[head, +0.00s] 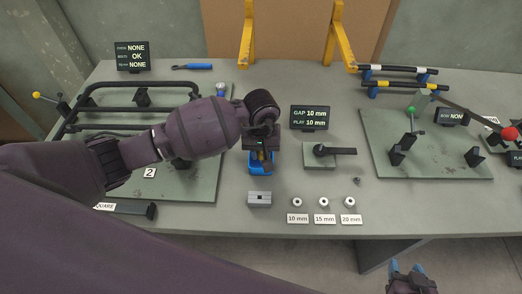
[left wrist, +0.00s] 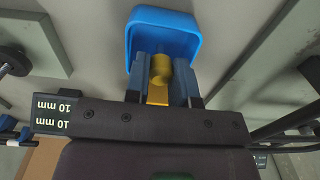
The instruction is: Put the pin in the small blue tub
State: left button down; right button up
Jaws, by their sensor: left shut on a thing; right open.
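My left gripper (head: 262,154) is over the small blue tub (head: 261,170), which stands on the grey table. In the left wrist view the gripper's blue fingers are shut on the brass-yellow pin (left wrist: 160,70). The pin's round end points toward the blue tub (left wrist: 165,14) and overlaps its near edge in the picture. I cannot tell how far the pin is above or inside the tub. The arm and fingers hide part of the tub in the head view. My right gripper (head: 407,268) is open and empty at the bottom, in front of the table.
A grey slotted block (head: 259,198) lies in front of the tub. Several rings stand behind labels, including the 10 mm label (head: 297,219). A small plate with a black lever (head: 335,151) is to the right. A tube frame (head: 125,97) is at left.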

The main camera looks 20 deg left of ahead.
pick_arm(q)
jog(key=shift+f+b, duration=0.45)
jog(key=shift+f, duration=0.05)
jog(key=c, duration=0.9)
grip_release()
notch_tip(320, 180, up, 9)
jog(key=shift+r+b, duration=0.2)
jog(key=shift+b, duration=0.2)
jog(key=shift+r, duration=0.7)
jog(key=shift+s, duration=0.1)
